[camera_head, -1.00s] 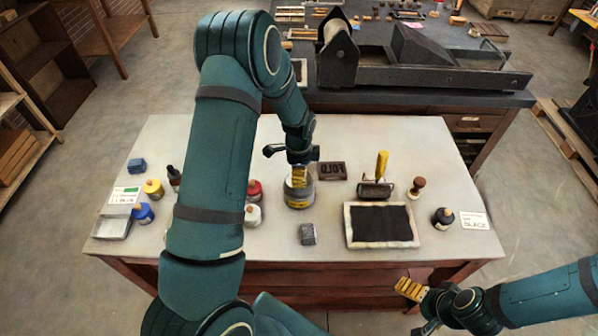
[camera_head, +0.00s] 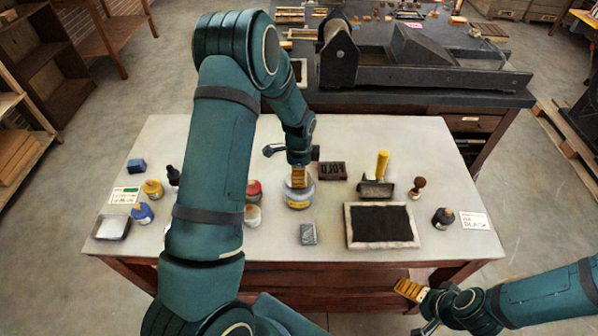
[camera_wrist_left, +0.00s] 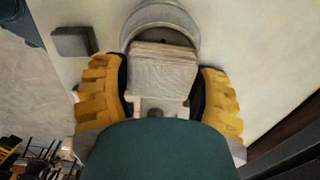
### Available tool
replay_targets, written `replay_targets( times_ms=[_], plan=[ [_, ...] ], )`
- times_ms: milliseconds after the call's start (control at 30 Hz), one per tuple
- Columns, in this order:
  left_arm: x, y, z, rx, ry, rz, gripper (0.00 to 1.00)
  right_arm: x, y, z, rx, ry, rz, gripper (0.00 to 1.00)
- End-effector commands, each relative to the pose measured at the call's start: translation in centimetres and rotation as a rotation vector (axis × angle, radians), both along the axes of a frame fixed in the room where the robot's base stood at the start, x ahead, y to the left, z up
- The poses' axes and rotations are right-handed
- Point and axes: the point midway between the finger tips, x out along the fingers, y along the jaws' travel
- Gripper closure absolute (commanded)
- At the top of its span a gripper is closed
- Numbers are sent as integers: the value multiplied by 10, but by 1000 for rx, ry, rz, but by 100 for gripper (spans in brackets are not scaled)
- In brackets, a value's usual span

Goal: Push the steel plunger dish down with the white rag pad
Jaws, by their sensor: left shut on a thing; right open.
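The steel plunger dish (camera_wrist_left: 158,14) shows as a round grey rim at the top of the left wrist view. In the head view the plunger can (camera_head: 299,199), with a yellow band, stands on the table, its top partly covered by my left gripper (camera_head: 298,180). My left gripper (camera_wrist_left: 160,88) is shut on the white rag pad (camera_wrist_left: 164,68), held between yellow fingers. The pad overlaps the near part of the dish; whether they touch is unclear. My right gripper (camera_head: 409,291) is open and empty, off the table's front edge.
A grey block (camera_head: 308,234) lies just in front of the can. A framed black ink slab (camera_head: 381,225) and a yellow-handled roller (camera_head: 379,178) are to the right. A dark type block (camera_head: 332,171) lies behind. Red (camera_head: 254,188) and white (camera_head: 252,215) jars stand left.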

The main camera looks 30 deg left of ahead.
Motion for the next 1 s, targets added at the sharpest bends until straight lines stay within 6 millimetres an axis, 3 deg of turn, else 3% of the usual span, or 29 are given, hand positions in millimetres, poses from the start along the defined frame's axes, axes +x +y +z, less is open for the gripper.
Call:
replay_targets(
  times_ms=[1000],
  plan=[
    [0,0,69,-1,0,0,69,0,0,41,0,0,0,4]
  ],
)
